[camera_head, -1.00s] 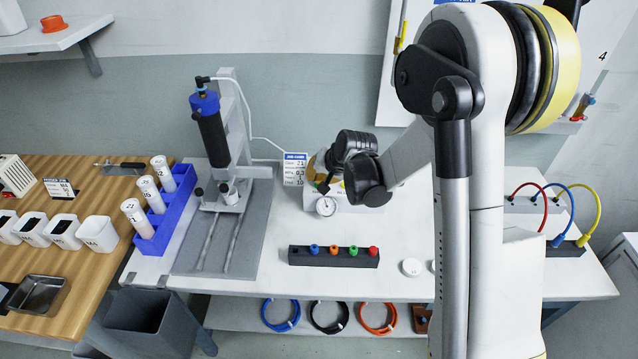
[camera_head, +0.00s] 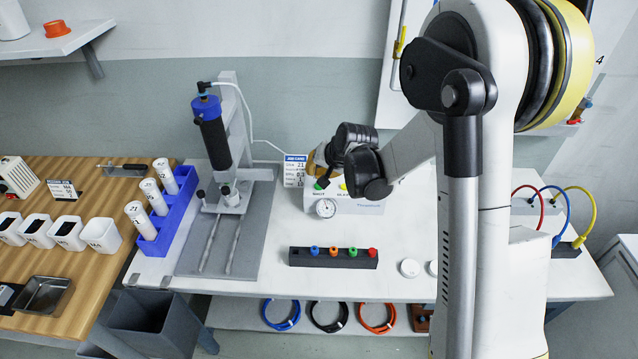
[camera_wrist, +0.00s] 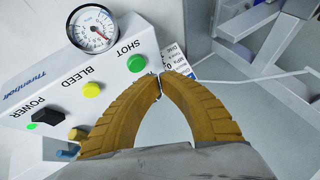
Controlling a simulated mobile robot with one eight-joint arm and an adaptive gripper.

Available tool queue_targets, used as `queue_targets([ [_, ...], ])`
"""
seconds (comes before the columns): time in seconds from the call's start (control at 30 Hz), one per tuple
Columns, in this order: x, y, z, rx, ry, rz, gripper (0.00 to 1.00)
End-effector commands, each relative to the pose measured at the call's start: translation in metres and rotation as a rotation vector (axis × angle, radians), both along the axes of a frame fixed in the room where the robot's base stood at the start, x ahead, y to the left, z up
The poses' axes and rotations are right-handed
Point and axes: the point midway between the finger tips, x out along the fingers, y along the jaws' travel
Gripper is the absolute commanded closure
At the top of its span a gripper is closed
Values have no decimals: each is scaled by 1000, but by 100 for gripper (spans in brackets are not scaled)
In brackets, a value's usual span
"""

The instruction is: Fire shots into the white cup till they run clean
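A small white cup (camera_head: 230,196) stands on the dispenser stand under the dark, blue-capped syringe barrel (camera_head: 212,138); its contents cannot be made out. The white control box (camera_head: 345,207) is right of the stand. In the wrist view, its green SHOT button (camera_wrist: 137,63), yellow BLEED button (camera_wrist: 91,90) and black POWER knob (camera_wrist: 54,116) show, with a green light lit beside POWER. The cup is not clear in the wrist view.
A round gauge (camera_head: 326,208) is on the box. A printed sign (camera_head: 295,171) stands behind it. A black rack (camera_head: 333,258) with coloured tips lies in front. A blue rack (camera_head: 168,212) of white tubes is left of the stand.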

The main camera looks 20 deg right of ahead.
Motion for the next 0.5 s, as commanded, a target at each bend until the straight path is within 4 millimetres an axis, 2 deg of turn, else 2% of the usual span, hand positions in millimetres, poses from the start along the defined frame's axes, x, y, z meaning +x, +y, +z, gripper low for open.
queue_targets([
  [0.03, 0, 0, 9, 0, 0, 0, 100],
  [0.3, 0, 0, 35, 0, 0, 0, 100],
  [0.5, 0, 0, 38, 0, 0, 0, 100],
])
